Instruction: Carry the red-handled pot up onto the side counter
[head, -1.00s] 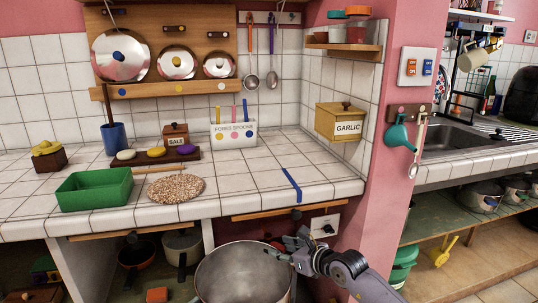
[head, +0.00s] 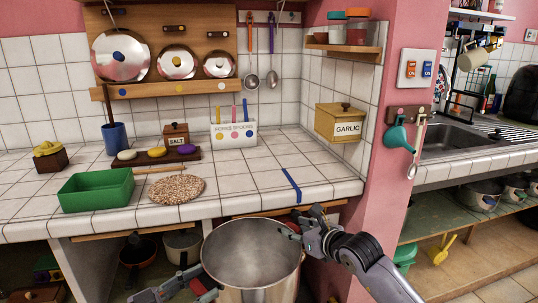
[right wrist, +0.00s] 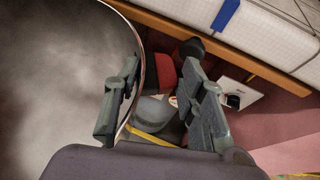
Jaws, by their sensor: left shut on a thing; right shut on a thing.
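The large steel pot (head: 250,255) hangs in front of the tiled counter (head: 320,185), upright, open and seemingly empty. Its far rim overlaps the counter's front edge in the head view. A red handle part (head: 203,288) shows at its left side. My left gripper (head: 192,284) is shut on the pot at that side, its fingers partly hidden. My right gripper (head: 298,228) is shut on the pot at its right side. In the right wrist view the pot's wall and rim (right wrist: 135,45) lie beside its fingers, and a red piece (right wrist: 168,82) shows between them.
On the counter are a woven round mat (head: 176,189), a green bin (head: 95,189), a blue tape strip (head: 291,184) and a spoon box (head: 233,132). A pink wall post (head: 385,150) stands right. Dark pots sit on the shelf below.

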